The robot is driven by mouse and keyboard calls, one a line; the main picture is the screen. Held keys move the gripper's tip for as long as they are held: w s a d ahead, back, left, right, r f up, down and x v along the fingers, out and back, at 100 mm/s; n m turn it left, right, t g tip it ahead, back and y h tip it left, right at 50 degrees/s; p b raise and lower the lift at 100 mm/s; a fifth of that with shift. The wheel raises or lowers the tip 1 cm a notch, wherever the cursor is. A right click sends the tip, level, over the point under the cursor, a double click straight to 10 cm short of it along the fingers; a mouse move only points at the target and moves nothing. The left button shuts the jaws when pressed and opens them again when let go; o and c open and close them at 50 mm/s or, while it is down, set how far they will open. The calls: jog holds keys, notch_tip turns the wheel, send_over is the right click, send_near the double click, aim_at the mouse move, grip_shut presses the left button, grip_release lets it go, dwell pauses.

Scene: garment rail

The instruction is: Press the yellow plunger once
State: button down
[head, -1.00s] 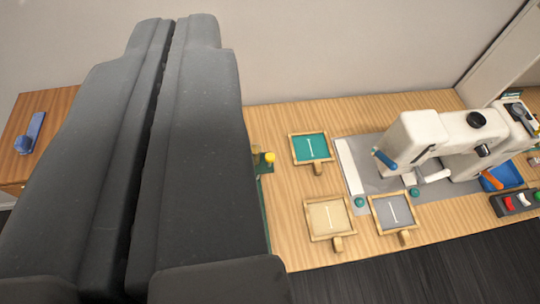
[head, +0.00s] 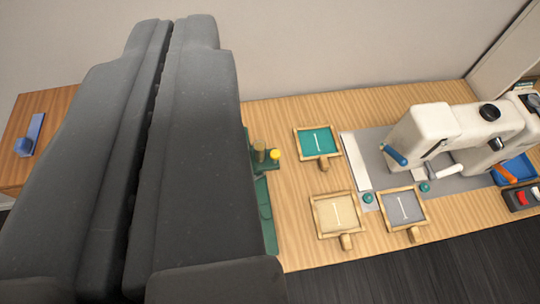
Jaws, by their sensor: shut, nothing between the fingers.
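The yellow plunger (head: 275,155) is a small yellow knob just right of my gripper's edge, near the left end of the wooden table. It sits by a green base (head: 263,205), partly hidden behind my gripper. A short brownish cylinder (head: 259,146) stands just left of the knob. My gripper (head: 172,22) fills the left part of the view, its two dark fingers together with a thin seam between them and nothing held. I cannot tell how far above the table the fingertips are; they show no contact with the plunger.
Three wooden-framed trays, one green (head: 317,142), one tan (head: 337,214) and one grey (head: 404,208), lie right of the plunger. A white machine (head: 445,140) stands on a grey mat farther right. A blue object (head: 27,145) lies on a separate wooden surface at left.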

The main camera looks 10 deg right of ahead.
jog(key=w+d+f+m+g, duration=0.2)
jog(key=w+f, duration=0.7)
jog(key=m+g+p, duration=0.1)
jog(key=m+g, duration=0.3)
jog(key=m, duration=0.2)
send_over(274, 151)
jog(key=s, duration=0.2)
notch_tip(274, 151, down, 31)
jog(key=shift+w+d+y, duration=0.15)
jog(key=shift+y, duration=0.25)
jog(key=shift+f+b, duration=1.35)
jog(key=shift+f, duration=3.05)
jog(key=shift+f+b, duration=0.3)
jog(key=shift+f, duration=0.9)
jog(key=shift+r+p, duration=0.45)
jog(key=shift+r, duration=0.8)
